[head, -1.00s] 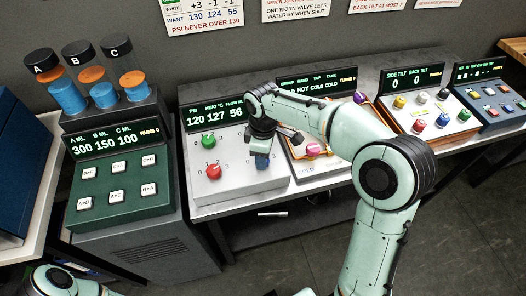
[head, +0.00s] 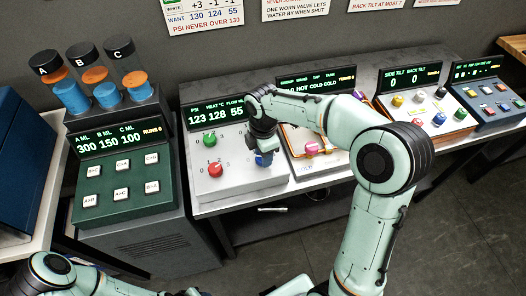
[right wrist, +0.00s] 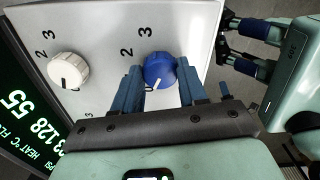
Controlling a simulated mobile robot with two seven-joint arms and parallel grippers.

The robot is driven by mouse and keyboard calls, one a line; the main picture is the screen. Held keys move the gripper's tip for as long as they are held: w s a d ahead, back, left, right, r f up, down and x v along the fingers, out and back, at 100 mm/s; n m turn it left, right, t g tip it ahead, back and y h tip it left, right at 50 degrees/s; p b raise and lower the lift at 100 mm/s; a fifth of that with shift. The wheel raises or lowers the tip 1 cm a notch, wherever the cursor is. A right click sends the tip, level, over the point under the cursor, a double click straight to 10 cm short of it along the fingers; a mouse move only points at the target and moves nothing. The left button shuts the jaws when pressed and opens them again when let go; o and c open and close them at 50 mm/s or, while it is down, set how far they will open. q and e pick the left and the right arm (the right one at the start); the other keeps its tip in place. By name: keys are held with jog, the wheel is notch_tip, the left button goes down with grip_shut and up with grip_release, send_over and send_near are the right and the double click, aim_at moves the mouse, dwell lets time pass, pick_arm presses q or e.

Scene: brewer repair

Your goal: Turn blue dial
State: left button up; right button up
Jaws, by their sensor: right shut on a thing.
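The blue dial (right wrist: 159,69) sits on the white panel (head: 232,180) of the brewer's pressure unit. My right gripper (right wrist: 156,76) reaches down to the panel and is shut on the blue dial, one blue finger on each side. In the head view the blue dial (head: 264,159) is mostly hidden under the right gripper (head: 262,155). The dial's white mark points to the lower left in the right wrist view. The unit's display (head: 217,113) reads 123, 128 and 55. My left gripper (right wrist: 240,43) shows at the right wrist view's upper right, its fingers apart and empty.
A white dial (right wrist: 68,70) stands beside the blue one. A red dial (head: 215,170) and a green dial (head: 210,139) are on the same panel. A green button box (head: 122,190) stands left, and the tilted pink-knob unit (head: 311,148) is close on the right.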

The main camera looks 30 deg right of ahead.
jog(key=shift+r, duration=0.1)
dwell(0.4)
jog(key=o, duration=1.1)
jog(key=shift+c, duration=0.2)
pick_arm(q)
jog(key=w+r+p, duration=0.2)
jog(key=shift+w+r, duration=0.25)
jog(key=shift+w, duration=0.1)
pick_arm(e)
notch_tip(320, 180, up, 13)
jog(key=shift+r, duration=0.15)
